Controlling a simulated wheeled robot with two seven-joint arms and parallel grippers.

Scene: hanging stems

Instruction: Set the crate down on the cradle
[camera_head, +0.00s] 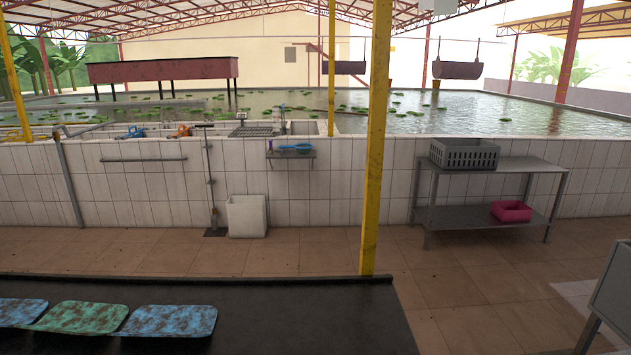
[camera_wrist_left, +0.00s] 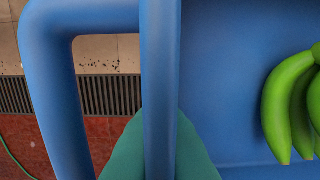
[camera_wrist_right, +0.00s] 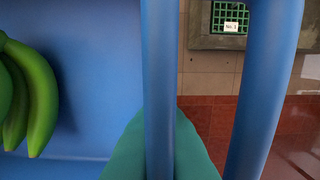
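A blue crate fills much of the left wrist view (camera_wrist_left: 220,70) and the right wrist view (camera_wrist_right: 90,50); the head view does not show it. Green bananas lie in it, in part visible in the left wrist view (camera_wrist_left: 290,105) and the right wrist view (camera_wrist_right: 35,100). My teal left gripper (camera_wrist_left: 160,145) has one finger on each side of the crate's bar and is shut on it. My teal right gripper (camera_wrist_right: 160,145) is shut on the matching bar at the other end. The fingertips are partly hidden by the bars. No cradle can be made out for certain.
Below the crate are a dark floor grate (camera_wrist_left: 105,95), red flooring (camera_wrist_left: 65,150) and a green grid tagged "No. 3" (camera_wrist_right: 231,14) in a grey frame. The head view shows a black table (camera_head: 300,325), a steel rack (camera_head: 480,215) and a yellow post (camera_head: 374,150).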

